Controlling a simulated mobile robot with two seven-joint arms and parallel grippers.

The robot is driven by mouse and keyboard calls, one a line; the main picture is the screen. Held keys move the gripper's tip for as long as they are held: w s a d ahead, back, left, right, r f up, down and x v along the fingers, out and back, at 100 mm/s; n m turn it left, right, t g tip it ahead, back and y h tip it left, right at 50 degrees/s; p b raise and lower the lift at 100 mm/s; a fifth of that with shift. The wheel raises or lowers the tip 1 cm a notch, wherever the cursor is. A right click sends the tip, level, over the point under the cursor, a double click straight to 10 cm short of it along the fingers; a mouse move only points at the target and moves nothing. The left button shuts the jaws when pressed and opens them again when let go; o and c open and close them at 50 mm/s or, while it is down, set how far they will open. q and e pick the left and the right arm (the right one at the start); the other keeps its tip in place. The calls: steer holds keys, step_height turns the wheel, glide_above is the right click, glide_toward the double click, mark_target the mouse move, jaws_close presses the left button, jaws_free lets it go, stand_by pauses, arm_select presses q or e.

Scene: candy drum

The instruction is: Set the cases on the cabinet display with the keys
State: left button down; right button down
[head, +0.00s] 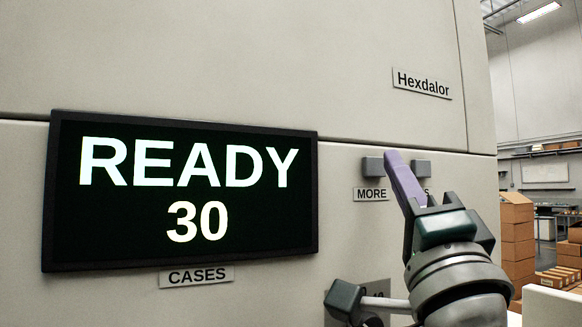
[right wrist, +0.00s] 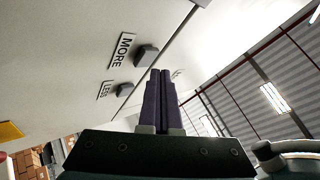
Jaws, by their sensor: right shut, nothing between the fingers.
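The black-framed display (head: 180,195) on the cabinet reads READY 30, with a CASES label (head: 197,277) under it. The grey MORE key (head: 372,166) sticks out of the panel right of the display; it also shows in the right wrist view (right wrist: 147,56). The LESS key (head: 421,168) is right of it, its label mostly hidden by my finger; it also shows in the right wrist view (right wrist: 123,89). My right gripper (head: 394,156) is shut and empty, its purple fingertips appearing between the two keys in the head view. Whether they touch anything is unclear. My left gripper is out of view.
A Hexdalor nameplate (head: 422,83) is on the cabinet above the keys. A label plate below the keys is partly hidden behind my right arm. Stacked cardboard boxes (head: 517,240) stand beyond the cabinet's right edge.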

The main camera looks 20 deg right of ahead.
steer(key=shift+w, duration=0.1)
stand_by(0.3)
steer(key=shift+w+h, duration=0.3)
steer(key=shift+w, duration=0.45)
stand_by(0.6)
steer(key=shift+s, duration=0.85)
steer(key=shift+s+d+p, duration=0.2)
steer(key=shift+s+p, duration=0.55)
steer(key=shift+s, duration=1.75)
